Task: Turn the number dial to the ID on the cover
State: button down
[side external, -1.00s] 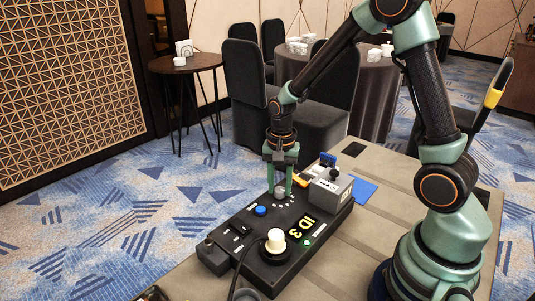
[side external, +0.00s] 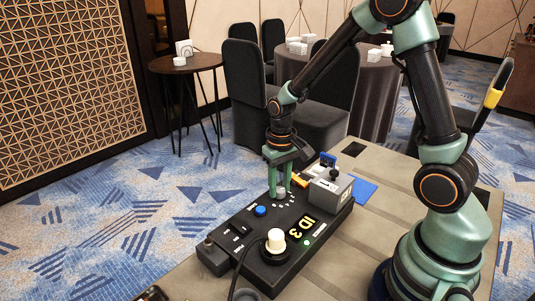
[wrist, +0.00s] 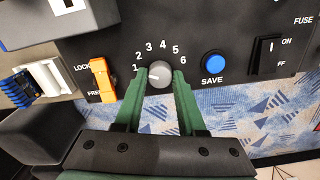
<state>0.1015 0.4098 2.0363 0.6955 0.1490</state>
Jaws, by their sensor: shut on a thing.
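The round grey number dial (wrist: 160,75) sits on the black panel, with the numbers 1 to 6 in an arc around it. A light mark on its face points left, near the 1. My gripper (wrist: 160,81) is shut on the dial, with one green finger on each side of it. In the side view my gripper (side external: 279,188) points down onto the far side of the black box, and the fingers partly hide the dial.
A blue SAVE button (wrist: 213,63) is close to the dial, with a FUSE switch (wrist: 270,55) beyond it. An orange LOCK/FREE lever (wrist: 102,79) is on the other side. A grey block (side external: 329,192) and a cream knob (side external: 275,241) stand on the box.

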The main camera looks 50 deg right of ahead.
aim_at(280, 189)
jog(key=shift+n, duration=0.8)
jog(key=c, duration=0.5)
grip_release()
notch_tip(280, 189, up, 12)
jog(key=shift+r, duration=0.2)
